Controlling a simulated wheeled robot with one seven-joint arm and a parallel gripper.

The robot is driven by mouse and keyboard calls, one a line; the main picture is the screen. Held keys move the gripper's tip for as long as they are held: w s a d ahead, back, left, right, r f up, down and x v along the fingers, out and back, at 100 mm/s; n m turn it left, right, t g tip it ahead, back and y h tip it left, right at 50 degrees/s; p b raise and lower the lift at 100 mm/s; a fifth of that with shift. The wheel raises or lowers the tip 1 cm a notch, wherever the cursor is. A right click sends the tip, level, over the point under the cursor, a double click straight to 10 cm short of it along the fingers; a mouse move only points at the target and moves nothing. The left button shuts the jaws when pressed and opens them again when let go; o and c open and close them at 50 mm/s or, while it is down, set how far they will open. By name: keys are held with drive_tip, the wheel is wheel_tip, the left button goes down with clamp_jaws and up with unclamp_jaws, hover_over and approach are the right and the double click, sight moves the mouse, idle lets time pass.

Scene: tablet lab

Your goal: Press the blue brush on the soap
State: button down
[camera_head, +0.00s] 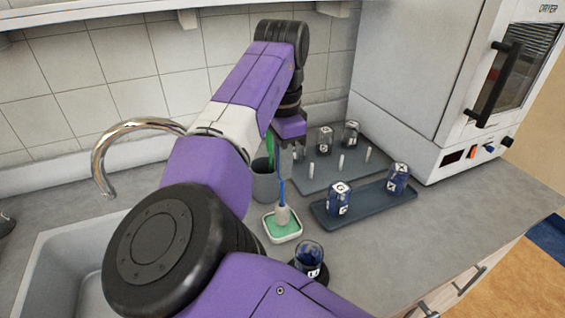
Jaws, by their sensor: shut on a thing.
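The blue brush (281,187) stands nearly upright with its pale head (283,215) down at the soap dish, just right of my arm. The green soap (284,230) lies in a small white square dish on the counter. The head appears to be on or just above the soap; I cannot tell if it touches. My gripper (284,148) is above the dish, pointing down, and is shut on the top of the blue handle. Its fingertips are small and partly hidden by my arm.
A grey cup (265,182) with a green brush (269,150) stands behind the dish. A dark tray (350,210) with blue-stained beakers and a rack (318,178) with pegs and beakers lie right. A blue beaker (309,257) stands in front. The sink (50,265) and faucet (125,128) are left, the dryer (450,90) right.

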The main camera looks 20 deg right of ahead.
drive_tip(key=shift+f+p, duration=0.3)
drive_tip(key=shift+f, duration=0.35)
idle(2.4)
drive_tip(key=shift+r+p, duration=3.35)
drive_tip(key=shift+r, duration=0.3)
